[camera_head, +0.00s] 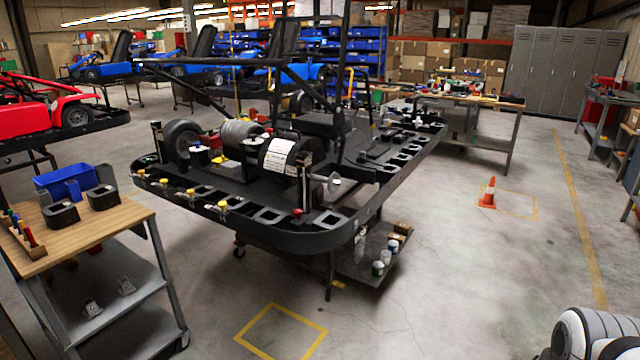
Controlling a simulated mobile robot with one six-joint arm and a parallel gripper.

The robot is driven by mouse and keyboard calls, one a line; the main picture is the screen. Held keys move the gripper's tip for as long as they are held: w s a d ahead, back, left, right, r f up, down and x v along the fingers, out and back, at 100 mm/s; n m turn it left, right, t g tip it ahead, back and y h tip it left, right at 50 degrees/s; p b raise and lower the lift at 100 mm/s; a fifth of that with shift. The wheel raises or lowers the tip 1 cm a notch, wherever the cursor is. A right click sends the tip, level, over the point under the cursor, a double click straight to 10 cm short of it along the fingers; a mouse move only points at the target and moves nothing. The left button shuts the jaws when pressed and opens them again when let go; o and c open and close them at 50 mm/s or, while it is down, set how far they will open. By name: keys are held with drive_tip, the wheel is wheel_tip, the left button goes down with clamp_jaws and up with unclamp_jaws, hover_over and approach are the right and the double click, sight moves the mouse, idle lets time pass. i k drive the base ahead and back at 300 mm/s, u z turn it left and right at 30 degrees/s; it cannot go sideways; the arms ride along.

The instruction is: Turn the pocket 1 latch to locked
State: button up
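A black kart stand (285,240) stands in the middle of the camera_head view, with pockets along its rim. Several small latches with pale or yellow knobs sit along its front left rim, one of them a yellow-knobbed latch (223,206). A red knob (297,212) sits further right on the same rim. No pocket number is readable, so I cannot tell which latch is pocket 1 or how it is turned. My gripper is not in view. A white rounded part of my own arm shows at the bottom right corner, well apart from the stand.
A wooden-topped cart (130,212) with a blue bin (68,182) stands at the left, close to the stand. An orange cone (488,193) stands on the floor at the right. A workbench (490,100) stands behind.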

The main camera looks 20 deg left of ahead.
sight(222, 205)
drive_tip(key=i, duration=0.35)
drive_tip(key=u, duration=2.3)
drive_tip(key=i, duration=3)
drive_tip(key=z, duration=2.1)
